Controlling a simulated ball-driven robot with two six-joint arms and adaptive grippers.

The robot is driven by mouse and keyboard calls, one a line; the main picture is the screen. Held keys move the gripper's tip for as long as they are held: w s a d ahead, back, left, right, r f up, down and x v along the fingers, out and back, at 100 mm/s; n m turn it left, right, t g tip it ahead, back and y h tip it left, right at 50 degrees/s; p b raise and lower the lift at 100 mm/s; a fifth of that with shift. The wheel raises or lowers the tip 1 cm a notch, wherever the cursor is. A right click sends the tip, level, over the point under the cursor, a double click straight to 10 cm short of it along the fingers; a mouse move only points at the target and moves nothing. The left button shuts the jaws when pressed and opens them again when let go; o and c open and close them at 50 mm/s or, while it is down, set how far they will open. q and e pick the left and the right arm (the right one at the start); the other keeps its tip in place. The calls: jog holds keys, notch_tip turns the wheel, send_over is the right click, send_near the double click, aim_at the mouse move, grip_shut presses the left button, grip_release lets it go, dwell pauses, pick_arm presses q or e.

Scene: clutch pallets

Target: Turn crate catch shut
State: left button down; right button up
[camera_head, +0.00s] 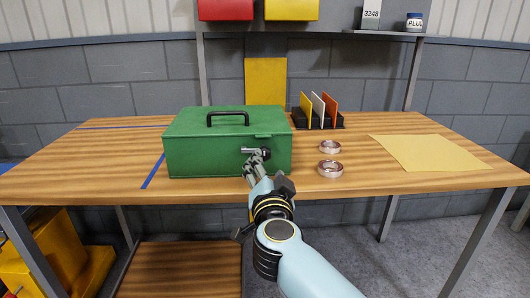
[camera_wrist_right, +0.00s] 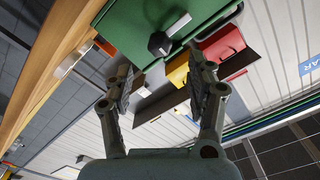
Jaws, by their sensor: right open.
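The green crate (camera_head: 205,150) stands on the table with its lid down and a black handle on top. Its catch (camera_head: 250,150) is a silver lever on the right part of the front face, lying roughly level in the head view. In the right wrist view the catch (camera_wrist_right: 178,26) shows as a pale bar with a dark knob on the green crate (camera_wrist_right: 130,22). My right gripper (camera_head: 255,163) is just in front of the catch. Its fingers (camera_wrist_right: 160,85) are apart with nothing between them, and the catch appears beyond the tips. Contact cannot be told. My left gripper is not in view.
Two metal rings (camera_head: 330,169) lie right of the crate. A black rack (camera_head: 325,122) with coloured plates stands behind them. A yellow sheet (camera_head: 430,153) lies on the right of the table (camera_head: 90,165). The table left of the crate is mostly clear.

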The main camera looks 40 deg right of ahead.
aim_at(265, 155)
jog(key=x, duration=0.7)
jog(key=shift+w+b, duration=0.15)
jog(key=shift+b, duration=0.15)
jog(key=c, duration=1.1)
